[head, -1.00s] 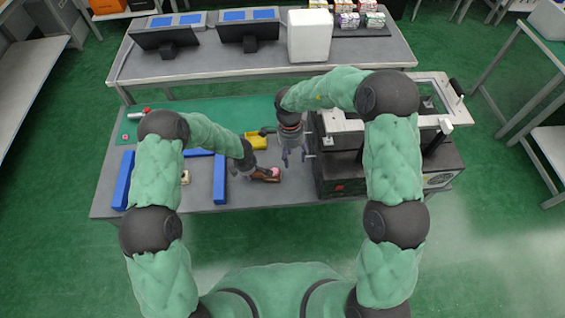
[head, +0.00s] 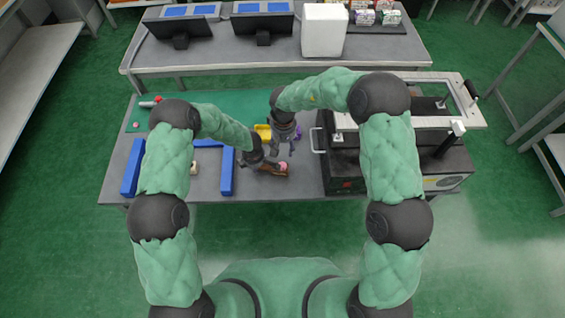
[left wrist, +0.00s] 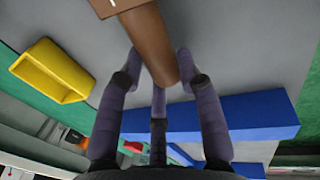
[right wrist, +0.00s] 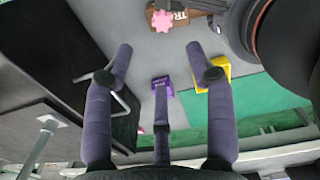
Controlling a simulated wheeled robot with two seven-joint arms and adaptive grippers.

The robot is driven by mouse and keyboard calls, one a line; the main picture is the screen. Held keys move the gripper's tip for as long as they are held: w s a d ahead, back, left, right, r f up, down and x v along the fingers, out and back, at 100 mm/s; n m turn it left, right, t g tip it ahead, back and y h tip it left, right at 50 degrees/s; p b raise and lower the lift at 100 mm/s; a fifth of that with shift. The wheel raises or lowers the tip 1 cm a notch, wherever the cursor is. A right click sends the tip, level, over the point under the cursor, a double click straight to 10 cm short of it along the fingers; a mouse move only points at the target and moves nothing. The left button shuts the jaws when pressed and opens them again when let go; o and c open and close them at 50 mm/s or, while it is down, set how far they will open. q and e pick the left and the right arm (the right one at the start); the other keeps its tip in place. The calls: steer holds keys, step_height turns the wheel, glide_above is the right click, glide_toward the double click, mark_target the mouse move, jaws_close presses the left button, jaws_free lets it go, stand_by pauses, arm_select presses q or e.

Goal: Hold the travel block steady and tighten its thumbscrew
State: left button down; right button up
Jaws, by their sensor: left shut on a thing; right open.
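The travel block (head: 279,174) is brown and lies near the front of the bench, with a pink flower-shaped thumbscrew (head: 283,166) at its right end.
A yellow tray (head: 263,131) lies behind the block, and a small purple object (head: 297,132) sits to its right. Blue bars (head: 227,172) stand left of the block. A dark machine with a metal handle (head: 319,140) stands close on the right. Bare bench lies in front of the block.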

mark_target(282, 164)
steer(key=shift+n, duration=0.4)
steer(key=f, duration=1.2)
steer(key=shift+a+f, duration=0.1)
steer(key=shift+a, duration=0.1)
jaws_close()
